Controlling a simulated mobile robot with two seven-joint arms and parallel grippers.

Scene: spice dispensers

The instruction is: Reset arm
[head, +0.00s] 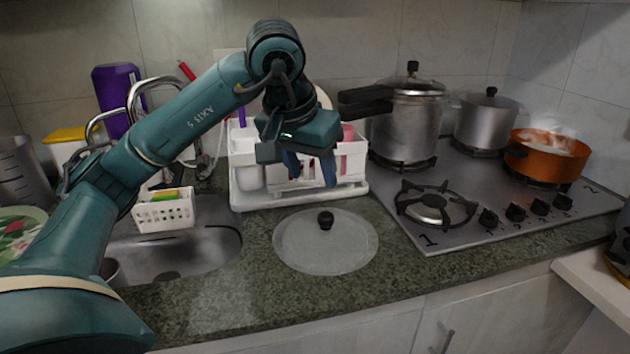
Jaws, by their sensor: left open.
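My left arm comes in from the left and arches over the sink. Its gripper (309,176) hangs with its fingers pointing down in front of the white dish rack (350,185). The fingers are apart, and I see nothing held between them. The gripper covers part of the rack and its contents. My right gripper is not in view.
A glass lid (325,250) lies on the granite counter below the gripper. A stove (465,215) with a pressure cooker (408,130), a grey pot (485,122) and an orange pot (548,160) stands right. A sink (205,250) with a white basket (165,213) is left.

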